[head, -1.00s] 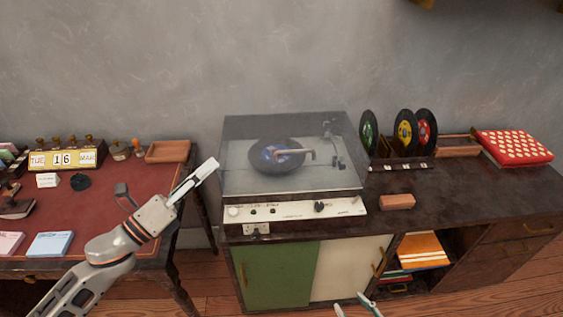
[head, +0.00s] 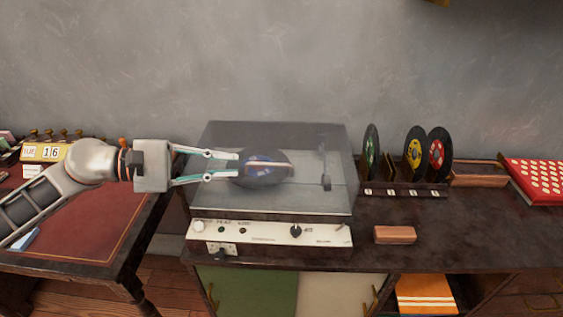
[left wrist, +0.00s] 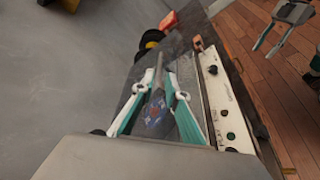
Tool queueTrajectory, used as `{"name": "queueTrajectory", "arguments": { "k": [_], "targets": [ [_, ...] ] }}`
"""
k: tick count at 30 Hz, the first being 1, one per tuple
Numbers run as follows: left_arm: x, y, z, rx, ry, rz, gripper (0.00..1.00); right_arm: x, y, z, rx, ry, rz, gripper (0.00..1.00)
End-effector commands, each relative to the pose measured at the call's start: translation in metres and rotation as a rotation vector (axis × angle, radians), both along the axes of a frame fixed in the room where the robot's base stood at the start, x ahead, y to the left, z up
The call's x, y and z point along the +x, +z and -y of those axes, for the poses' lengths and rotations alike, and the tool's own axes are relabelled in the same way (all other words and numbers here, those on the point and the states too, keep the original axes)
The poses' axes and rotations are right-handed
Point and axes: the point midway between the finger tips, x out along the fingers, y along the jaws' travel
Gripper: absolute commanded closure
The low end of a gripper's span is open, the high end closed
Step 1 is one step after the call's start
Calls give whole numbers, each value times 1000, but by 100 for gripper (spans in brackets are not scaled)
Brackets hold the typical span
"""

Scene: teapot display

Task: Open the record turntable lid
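The record turntable (head: 265,232) stands on the dark cabinet, its white front panel with knobs facing me. Its smoky see-through lid (head: 300,140) is down, and a black record (head: 262,180) with a blue label shows through it. My right gripper (left wrist: 270,44) shows at that view's upper right, fingers apart, over the floor.
A rack with several records (head: 415,152) stands right of the turntable. A small reddish-brown block (head: 395,234) lies on the cabinet top (head: 460,230). A red desk (head: 100,230) is at the left. A red box with white dots (head: 537,180) is at the far right.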

Motion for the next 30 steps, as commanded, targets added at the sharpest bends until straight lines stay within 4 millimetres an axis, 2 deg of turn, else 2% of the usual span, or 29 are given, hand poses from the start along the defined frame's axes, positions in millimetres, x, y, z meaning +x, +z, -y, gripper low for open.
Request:
{"name": "queueTrajectory", "arguments": {
  "k": [4,7,14,21,30],
  "targets": [
    [1,-1,-1,14,-3,14,86,-2,-2,-1,2,-1,-5,60],
    [2,-1,6,13,-6,16,86,-1,1,-3,6,-3,-3,60],
    [12,-6,38,11,-6,16,86,-1,9,-8,22,-4,1,60],
    [22,-14,65,12,-3,14,86,-6,5,-8,24,-5,-15,60],
    [24,-18,71,12,-2,13,86,-9,5,-6,22,-3,-17,60]
  ]
}}
